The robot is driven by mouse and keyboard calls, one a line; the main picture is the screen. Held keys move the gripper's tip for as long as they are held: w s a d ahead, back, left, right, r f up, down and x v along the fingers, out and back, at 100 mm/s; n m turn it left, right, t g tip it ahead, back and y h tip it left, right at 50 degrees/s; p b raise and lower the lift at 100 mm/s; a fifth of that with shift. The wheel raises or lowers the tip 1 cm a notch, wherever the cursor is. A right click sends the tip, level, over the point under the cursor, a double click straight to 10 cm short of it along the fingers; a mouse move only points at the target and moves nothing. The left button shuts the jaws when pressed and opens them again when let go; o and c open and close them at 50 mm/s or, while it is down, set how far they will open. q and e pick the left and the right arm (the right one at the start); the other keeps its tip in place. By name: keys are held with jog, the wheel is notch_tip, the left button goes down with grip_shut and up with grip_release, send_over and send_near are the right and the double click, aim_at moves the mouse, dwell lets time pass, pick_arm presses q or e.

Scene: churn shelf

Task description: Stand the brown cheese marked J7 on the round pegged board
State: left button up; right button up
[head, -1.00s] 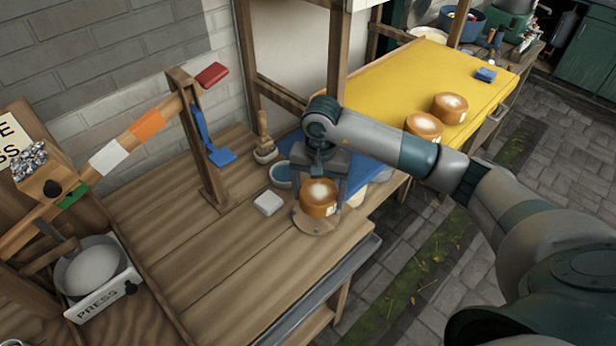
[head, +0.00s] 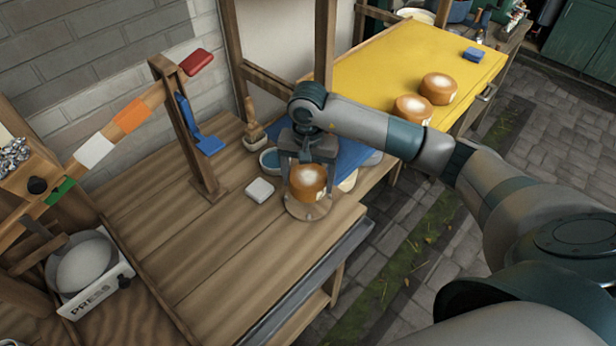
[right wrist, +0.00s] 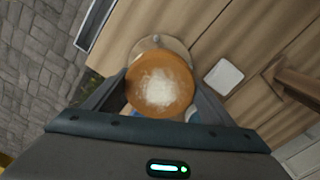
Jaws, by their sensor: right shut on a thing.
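A brown cheese (head: 307,183) with a pale, whitish top is between the fingers of my right gripper (head: 306,172), which is shut on it. In the right wrist view the cheese (right wrist: 160,84) sits between the two fingers (right wrist: 162,95). A pale tag shows on its side, but its marking is too small to read. The round board (head: 309,210) lies under the cheese near the table's front edge, mostly covered; its rim also shows in the right wrist view (right wrist: 172,44). I cannot tell whether the cheese touches the board. My left gripper is not in view.
Two more brown cheeses (head: 438,88) (head: 412,109) stand on the yellow surface (head: 375,70). A white block (head: 260,190), a blue bowl (head: 270,160) and a brush in a holder (head: 255,140) are close by. A wooden post (head: 190,135) with a lever stands left.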

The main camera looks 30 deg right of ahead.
jog(key=shift+f+b, duration=0.5)
jog(key=shift+f, duration=1.25)
jog(key=shift+f, duration=0.15)
jog(key=o, duration=1.5)
jog(key=shift+c, duration=0.2)
